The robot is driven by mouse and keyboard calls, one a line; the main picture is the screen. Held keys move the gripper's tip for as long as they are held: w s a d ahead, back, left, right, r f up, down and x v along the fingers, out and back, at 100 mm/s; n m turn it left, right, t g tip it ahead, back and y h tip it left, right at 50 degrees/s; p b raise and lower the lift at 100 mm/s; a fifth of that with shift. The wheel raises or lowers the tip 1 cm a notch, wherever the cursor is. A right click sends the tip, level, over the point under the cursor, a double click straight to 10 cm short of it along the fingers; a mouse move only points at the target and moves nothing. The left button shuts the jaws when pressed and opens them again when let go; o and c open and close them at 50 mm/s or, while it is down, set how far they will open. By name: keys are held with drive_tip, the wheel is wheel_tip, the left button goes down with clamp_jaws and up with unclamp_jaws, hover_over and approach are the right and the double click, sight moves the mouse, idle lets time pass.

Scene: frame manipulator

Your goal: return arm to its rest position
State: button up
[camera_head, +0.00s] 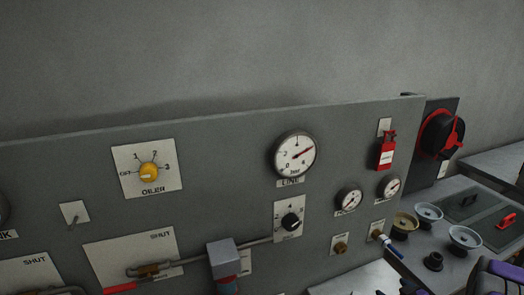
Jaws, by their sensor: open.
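I cannot make out my gripper or its fingertips in the head view. A purple and black shape (497,271) is cut off at the lower right corner, and I cannot tell what it is. The grey panel (230,180) stands in front with nothing of my arm clearly seen against it.
The panel carries a yellow knob (149,172), a large gauge (294,155), a black knob (291,221), small gauges, a grey box (222,257) and a red tag (386,151). At right are a red-black rotary switch (441,134) and a bench with bowls (465,239) and a red handle (507,221).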

drive_tip(key=s+a+r+m+g+h, duration=0.3)
drive_tip(key=s+a+r+g+h, duration=0.3)
drive_tip(key=s+r, duration=0.55)
drive_tip(key=s+a+r+g+y, duration=0.2)
drive_tip(key=s+a+r+g, duration=0.2)
drive_tip(key=s+a, duration=0.7)
drive_tip(key=s+a+r+m+g+y, duration=0.1)
drive_tip(key=s+a+r+g+y, duration=0.1)
drive_tip(key=s+a, duration=0.9)
drive_tip(key=s+r+g, duration=0.1)
drive_tip(key=s+g, duration=0.1)
drive_tip(key=s, duration=0.1)
drive_tip(key=shift+a+r+y, duration=0.15)
drive_tip(key=shift+r+y, duration=0.25)
drive_tip(key=shift+s+a, duration=0.1)
drive_tip(key=shift+a, duration=0.3)
drive_tip(key=shift+d, duration=0.25)
